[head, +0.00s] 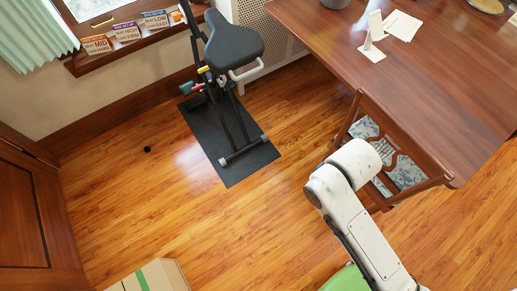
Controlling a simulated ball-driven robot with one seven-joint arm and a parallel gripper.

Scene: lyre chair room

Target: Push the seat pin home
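The exercise bike (228,110) stands folded upright on a dark mat, with its dark padded seat (234,40) at the top. My white arm reaches up from the lower right, well apart from the bike. My gripper does not show in this view.
A wooden chair (437,180) stands at the brown table (455,75) on the right. The dark mat (240,174) lies under the bike. A cardboard box (168,274) is at the bottom left. Small signs (127,31) line the windowsill. The wooden floor left of centre is mostly clear.

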